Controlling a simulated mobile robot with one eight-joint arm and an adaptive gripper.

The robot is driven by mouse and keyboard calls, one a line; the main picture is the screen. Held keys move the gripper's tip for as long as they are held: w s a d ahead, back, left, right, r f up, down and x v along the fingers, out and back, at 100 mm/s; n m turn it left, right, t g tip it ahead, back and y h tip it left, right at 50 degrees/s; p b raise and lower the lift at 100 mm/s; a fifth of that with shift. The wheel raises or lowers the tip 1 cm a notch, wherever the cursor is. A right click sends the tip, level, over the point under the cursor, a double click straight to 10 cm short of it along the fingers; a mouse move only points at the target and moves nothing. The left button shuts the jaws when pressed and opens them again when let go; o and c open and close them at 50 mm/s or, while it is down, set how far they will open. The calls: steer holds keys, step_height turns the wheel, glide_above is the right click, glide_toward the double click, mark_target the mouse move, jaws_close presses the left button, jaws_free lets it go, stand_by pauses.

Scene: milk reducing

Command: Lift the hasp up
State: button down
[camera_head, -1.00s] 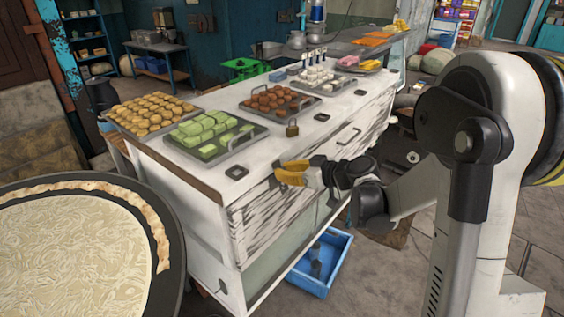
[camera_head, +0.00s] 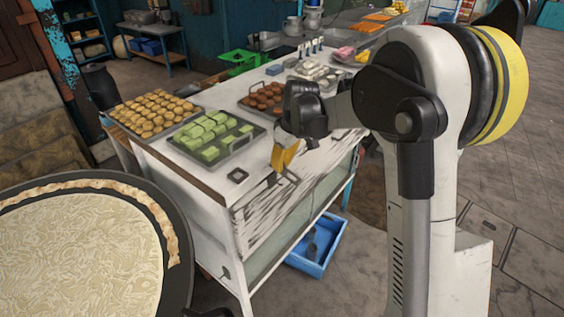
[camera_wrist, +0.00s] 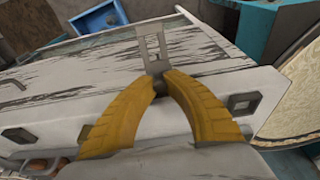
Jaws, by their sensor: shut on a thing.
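The hasp (camera_wrist: 152,47) is a grey metal strap with a slot, at the front edge of the worn white counter (camera_wrist: 80,90). It shows in the wrist view with its slotted end pointing away from my fingers. My gripper (camera_wrist: 160,84) has its two yellow fingertips together on the near end of the hasp, which they partly cover. In the head view my gripper (camera_head: 284,158) points down at the counter's front edge, beside the tray of green sweets.
Trays of green sweets (camera_head: 210,138), yellow sweets (camera_head: 153,112) and brown sweets (camera_head: 265,97) stand on the counter. A square fitting (camera_head: 238,176) is set in its top. A blue crate (camera_head: 318,246) is on the floor below. A large round pan (camera_head: 180,255) is at front left.

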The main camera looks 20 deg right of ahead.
steer(key=g+h, duration=0.1)
steer(key=r+g+h, duration=0.1)
steer(key=g, duration=0.1)
steer(key=w+g+h+p, duration=0.1)
steer(key=shift+a+r, duration=0.15)
steer(key=shift+a, duration=0.2)
steer(key=shift+g, duration=0.4)
steer(key=c, duration=1.4)
jaws_free()
steer(key=shift+r, duration=0.15)
steer(key=v, duration=1.1)
steer(key=shift+a+r, duration=0.3)
steer(key=shift+r, duration=0.1)
